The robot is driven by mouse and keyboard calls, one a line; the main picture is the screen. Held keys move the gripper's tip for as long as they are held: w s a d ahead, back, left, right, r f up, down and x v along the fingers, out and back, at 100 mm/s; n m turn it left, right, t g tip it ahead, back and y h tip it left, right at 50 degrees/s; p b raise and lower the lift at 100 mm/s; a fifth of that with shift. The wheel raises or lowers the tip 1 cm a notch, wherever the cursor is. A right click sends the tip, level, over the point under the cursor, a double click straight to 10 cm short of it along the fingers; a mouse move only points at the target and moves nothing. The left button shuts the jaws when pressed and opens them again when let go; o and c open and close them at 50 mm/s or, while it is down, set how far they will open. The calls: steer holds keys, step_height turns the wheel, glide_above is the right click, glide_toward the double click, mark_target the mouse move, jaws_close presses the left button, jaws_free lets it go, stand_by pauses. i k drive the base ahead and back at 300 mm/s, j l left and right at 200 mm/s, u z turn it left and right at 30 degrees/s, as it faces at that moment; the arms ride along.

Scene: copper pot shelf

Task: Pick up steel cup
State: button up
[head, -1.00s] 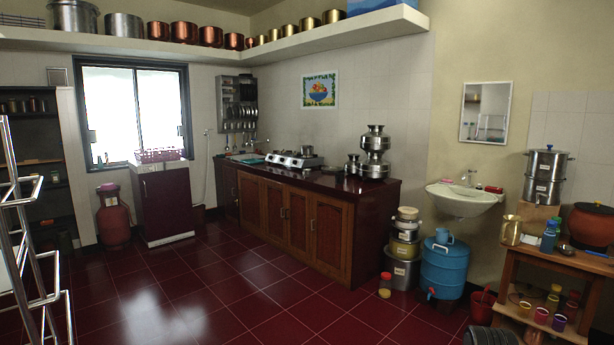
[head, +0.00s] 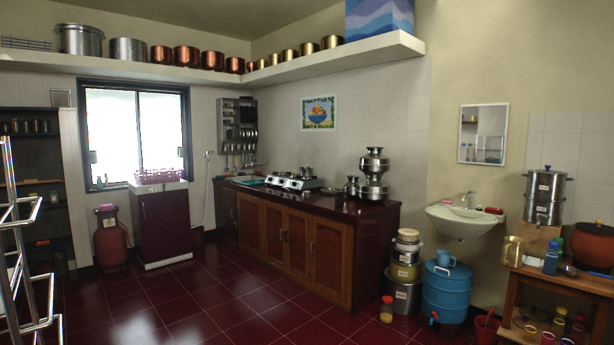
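I cannot clearly make out a steel cup in the head view. Small steel vessels (head: 306,171) stand by the stove on the dark counter, too small to identify. Larger stacked steel pots (head: 374,174) stand near the counter's right end, with a smaller steel pot (head: 352,186) beside them. My gripper is not in the head view.
A two-burner stove (head: 290,183) sits on the wooden-fronted counter (head: 345,206). A blue water drum (head: 446,291), a sink (head: 466,220) and a wooden stand (head: 512,287) are to the right. A metal rack (head: 22,235) edges the left. The red tiled floor is open.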

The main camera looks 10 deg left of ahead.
mark_target(306, 194)
steer(key=u, duration=0.4)
steer(key=i+u, duration=0.2)
steer(key=i, duration=0.65)
steer(key=i+l+u, duration=0.15)
steer(key=i, duration=0.7)
steer(key=i+u, duration=0.25)
steer(key=i, duration=0.8)
steer(key=i+l+u, duration=0.2)
steer(key=i, duration=0.9)
steer(key=i+z, duration=0.2)
steer(key=i, duration=0.25)
steer(key=i+j+z, duration=0.2)
steer(key=i, duration=0.3)
steer(key=i+z, duration=0.15)
steer(key=i, duration=0.3)
steer(key=i+j+z, duration=0.2)
steer(key=i, duration=0.25)
